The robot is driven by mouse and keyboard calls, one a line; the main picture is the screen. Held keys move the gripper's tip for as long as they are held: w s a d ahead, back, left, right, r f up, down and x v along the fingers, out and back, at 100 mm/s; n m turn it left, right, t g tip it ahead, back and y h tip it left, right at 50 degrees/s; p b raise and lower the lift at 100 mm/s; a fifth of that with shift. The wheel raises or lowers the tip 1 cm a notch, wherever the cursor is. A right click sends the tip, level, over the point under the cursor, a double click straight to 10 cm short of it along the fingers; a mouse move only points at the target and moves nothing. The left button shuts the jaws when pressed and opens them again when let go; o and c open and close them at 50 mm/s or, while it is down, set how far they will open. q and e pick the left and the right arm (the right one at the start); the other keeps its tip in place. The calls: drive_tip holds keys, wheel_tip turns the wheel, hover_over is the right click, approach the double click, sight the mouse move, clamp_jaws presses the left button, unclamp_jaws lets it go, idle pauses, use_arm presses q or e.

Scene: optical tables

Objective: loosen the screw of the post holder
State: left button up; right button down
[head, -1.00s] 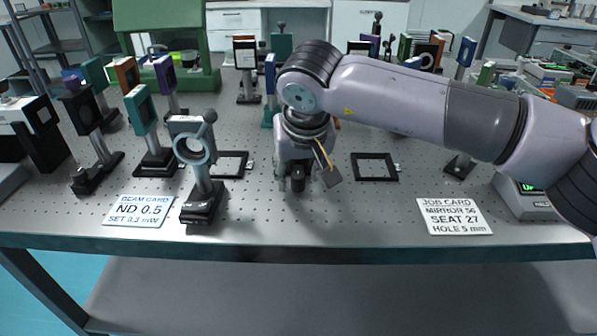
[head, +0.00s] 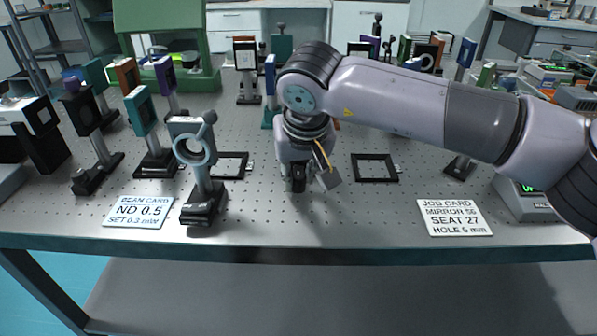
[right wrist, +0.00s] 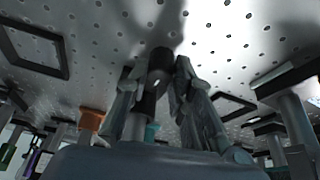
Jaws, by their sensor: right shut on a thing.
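My right gripper (head: 297,182) points down at the middle of the optical table, in front of a blue-framed optic. In the right wrist view its two fingers (right wrist: 160,88) are closed around a dark, round part (right wrist: 160,62) close above the perforated top. I take this to be the post holder or its screw; the fingers hide most of it, and I cannot tell the screw apart. In the head view my wrist covers the spot, leaving only a small dark piece showing below it. My left gripper is not in view.
A ring mount on a post (head: 193,150) stands to the left, with an empty black frame (head: 231,165) behind it. Another black frame (head: 375,167) lies to the right. Two cards, beam card (head: 139,212) and job card (head: 454,217), lie near the front edge. The front middle is clear.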

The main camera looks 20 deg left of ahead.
drive_tip(key=shift+m+h, duration=0.5)
drive_tip(key=shift+m, duration=1)
drive_tip(key=c, duration=1.4)
unclamp_jaws()
drive_tip(key=a+v, duration=0.1)
drive_tip(key=v, duration=1.1)
drive_tip(key=shift+s+d, duration=0.2)
drive_tip(key=shift+d, duration=0.2)
